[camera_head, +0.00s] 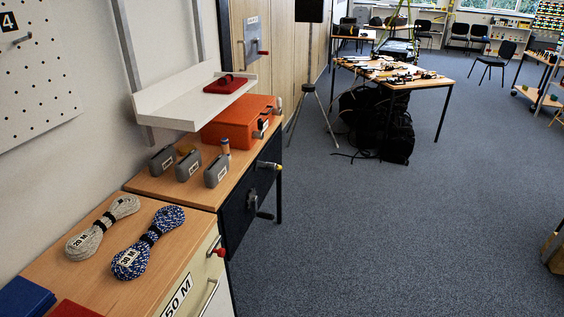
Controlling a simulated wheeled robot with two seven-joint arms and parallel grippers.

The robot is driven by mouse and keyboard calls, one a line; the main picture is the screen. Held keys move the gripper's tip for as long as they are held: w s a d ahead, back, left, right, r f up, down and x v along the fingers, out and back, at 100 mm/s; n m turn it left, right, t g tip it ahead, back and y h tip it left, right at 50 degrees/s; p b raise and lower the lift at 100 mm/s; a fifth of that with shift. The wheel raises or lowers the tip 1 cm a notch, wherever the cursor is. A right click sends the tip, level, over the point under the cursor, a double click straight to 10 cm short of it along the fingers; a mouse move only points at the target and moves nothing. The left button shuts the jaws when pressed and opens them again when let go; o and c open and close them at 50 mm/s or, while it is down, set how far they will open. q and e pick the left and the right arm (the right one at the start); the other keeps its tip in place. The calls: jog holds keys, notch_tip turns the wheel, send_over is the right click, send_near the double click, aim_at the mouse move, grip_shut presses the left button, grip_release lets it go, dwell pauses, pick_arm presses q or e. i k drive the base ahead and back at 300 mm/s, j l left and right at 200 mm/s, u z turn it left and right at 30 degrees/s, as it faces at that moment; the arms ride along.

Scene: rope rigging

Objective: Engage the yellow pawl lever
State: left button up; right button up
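A small lever with a yellow tip (277,167) sticks out to the right from the front of a black winch-like panel (238,217), near its upper edge. The lever lies nearly level, tilted slightly down toward its tip. A dark crank handle (265,215) juts from the same panel below it. The panel's front is seen at a steep angle, so the details around the lever's base cannot be made out. Neither of my grippers is in view.
Several grey blocks (188,166) and an orange case (234,123) stand on the bench above the panel. Rope coils (148,243) lie on the nearer cabinet, which has a red knob (221,252). A tripod stands beyond the bench. The blue carpet (400,230) to the right is clear.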

aim_at(268, 166)
jog(key=i+l+u, duration=0.15)
jog(key=i+l, duration=1.1)
jog(key=i+l+u, duration=0.2)
jog(key=i+l, duration=1.2)
